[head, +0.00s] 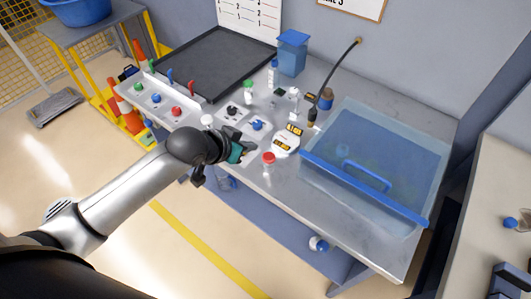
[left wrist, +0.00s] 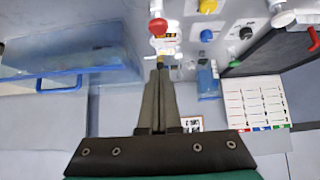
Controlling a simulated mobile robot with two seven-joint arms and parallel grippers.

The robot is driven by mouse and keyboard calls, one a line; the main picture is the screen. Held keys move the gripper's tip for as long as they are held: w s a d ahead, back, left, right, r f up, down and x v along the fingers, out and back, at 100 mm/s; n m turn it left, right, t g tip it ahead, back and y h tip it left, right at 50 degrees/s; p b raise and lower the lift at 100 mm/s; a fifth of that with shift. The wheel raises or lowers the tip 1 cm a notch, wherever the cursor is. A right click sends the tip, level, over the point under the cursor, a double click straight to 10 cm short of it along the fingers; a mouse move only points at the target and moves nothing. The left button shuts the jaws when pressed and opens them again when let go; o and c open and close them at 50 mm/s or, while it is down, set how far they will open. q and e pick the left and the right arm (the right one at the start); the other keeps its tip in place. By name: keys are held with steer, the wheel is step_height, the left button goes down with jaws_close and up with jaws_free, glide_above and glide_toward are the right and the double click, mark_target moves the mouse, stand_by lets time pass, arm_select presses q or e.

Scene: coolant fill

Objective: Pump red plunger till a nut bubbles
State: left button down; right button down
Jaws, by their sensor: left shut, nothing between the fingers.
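A red-topped white part (head: 268,158) stands near the front of the bench, left of the clear tank. Its red top (left wrist: 158,26) shows in the left wrist view, above my fingertips. A red knob (head: 176,111) sits on the white panel at the left; I cannot tell which red part is the plunger. My left gripper (head: 246,152) is shut and empty, just left of the red-topped part and apart from it. Its closed fingers (left wrist: 160,68) also show in the wrist view. No nut or bubbles can be made out. My right gripper is not in view.
The clear tank (head: 427,213) with a blue rim and handle fills the bench's right side. A white scale-like device (head: 285,146), a blue knob (head: 257,125), small bottles and a blue-lidded container (head: 292,50) stand around the middle. A black tray (head: 213,68) lies behind left.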

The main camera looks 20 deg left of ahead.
arm_select(q)
steer(key=b, duration=0.1)
glide_above(265, 161)
step_height(265, 161, down, 6)
step_height(265, 161, down, 4)
steer(key=shift+w+r, duration=0.15)
steer(key=shift+r, duration=0.05)
steer(key=shift+f+b, duration=0.3)
steer(key=shift+f, duration=0.3)
steer(key=shift+f+b, duration=0.95)
steer(key=shift+f, duration=0.55)
